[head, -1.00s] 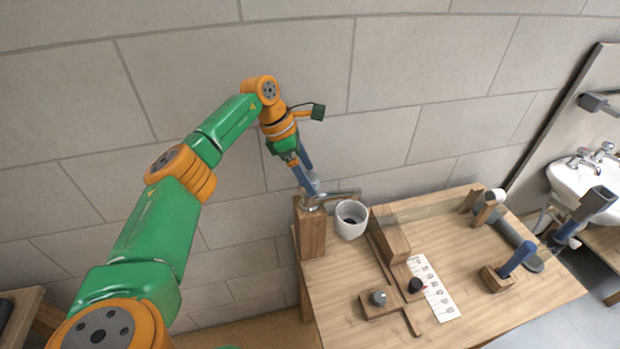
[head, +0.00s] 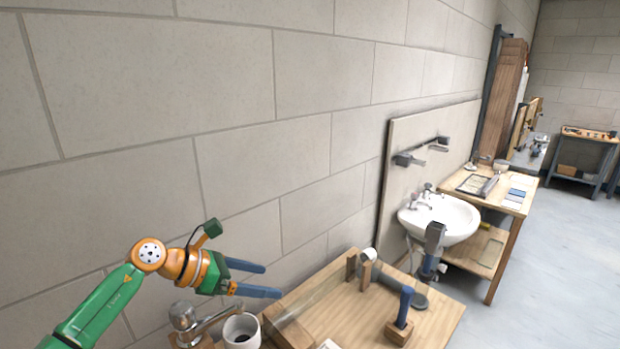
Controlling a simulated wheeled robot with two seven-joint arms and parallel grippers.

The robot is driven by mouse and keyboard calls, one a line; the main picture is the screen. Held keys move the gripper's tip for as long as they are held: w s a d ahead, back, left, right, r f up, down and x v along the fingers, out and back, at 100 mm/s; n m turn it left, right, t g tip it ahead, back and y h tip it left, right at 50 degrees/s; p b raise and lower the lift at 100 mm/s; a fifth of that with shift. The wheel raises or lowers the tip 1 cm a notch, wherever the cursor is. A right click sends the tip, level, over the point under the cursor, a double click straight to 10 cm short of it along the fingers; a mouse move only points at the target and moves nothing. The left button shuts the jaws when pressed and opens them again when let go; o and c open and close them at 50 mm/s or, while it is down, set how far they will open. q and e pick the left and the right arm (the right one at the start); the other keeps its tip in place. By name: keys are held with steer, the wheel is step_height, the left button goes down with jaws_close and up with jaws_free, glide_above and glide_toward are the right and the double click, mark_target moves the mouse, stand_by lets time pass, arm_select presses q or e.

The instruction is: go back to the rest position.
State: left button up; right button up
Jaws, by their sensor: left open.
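My left gripper (head: 266,280) comes in from the lower left on its green and orange arm. Its two blue fingers are apart, with nothing between them, and point to the right above the wooden bench (head: 367,318). A metal tap (head: 190,322) on a wooden block stands below the gripper, apart from it. A white cup (head: 241,333) stands beside the tap, under its spout. My right gripper is not in view.
A blue-handled tool (head: 404,307) stands in a wooden block on the bench, near a clear panel. To the right are a white washbasin (head: 440,218) and another wooden bench (head: 515,203). Grey floor (head: 566,265) is free at the far right.

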arm_select(q)
steer(key=d+r+n+t+h, duration=0.45)
steer(key=d+n+t, duration=0.35)
steer(key=d+n, duration=0.25)
steer(key=s+a+f+n+t+y, duration=0.1)
steer(key=s+a+f+n+y, duration=0.2)
steer(key=a+f+n+y, duration=0.7)
steer(key=s+a+f+n+y, duration=0.2)
steer(key=s+f+n+y, duration=0.15)
steer(key=n, duration=1.25)
steer(key=s+a+f+n+g, duration=0.1)
steer(key=s+f+n+g, duration=0.4)
steer(key=s, duration=0.6)
steer(key=s+f+n+g, duration=0.3)
steer(key=s+f+g, duration=0.4)
steer(key=s, duration=0.4)
steer(key=s+f, duration=0.3)
steer(key=f, duration=1.4)
steer(key=s+a+f+g, duration=0.2)
steer(key=s+f, duration=0.8)
steer(key=s, duration=0.2)
steer(key=shift+s+f+y, duration=0.25)
steer(key=shift+f+y, duration=0.05)
steer(key=shift+f, duration=0.05)
